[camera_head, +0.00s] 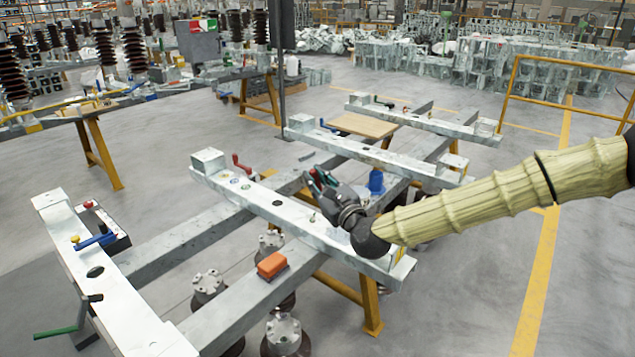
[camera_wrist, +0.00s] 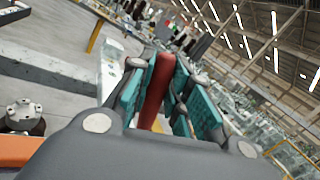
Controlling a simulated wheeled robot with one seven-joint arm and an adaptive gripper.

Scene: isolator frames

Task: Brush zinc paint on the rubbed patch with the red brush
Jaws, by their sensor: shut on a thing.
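My gripper (camera_head: 318,182) hangs over the middle of the nearer white steel beam (camera_head: 285,207). In the wrist view its teal-padded fingers (camera_wrist: 160,92) are shut on a red handle (camera_wrist: 155,90), which I take to be the red brush. The brush's bristles are hidden, so I cannot tell whether they carry paint or touch the beam. A blue pot (camera_head: 376,181) stands just right of my gripper. Small coloured round marks (camera_head: 234,181) lie on the beam's left part. I cannot make out a rubbed patch; my gripper and arm cover part of the beam.
An orange block (camera_head: 271,265) rests on the grey rail in front of the beam. A red lever-like piece (camera_head: 241,165) stands at the beam's left part. More white beams lie in front (camera_head: 110,280) and behind (camera_head: 375,152). A wooden board (camera_head: 364,125) lies further back.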

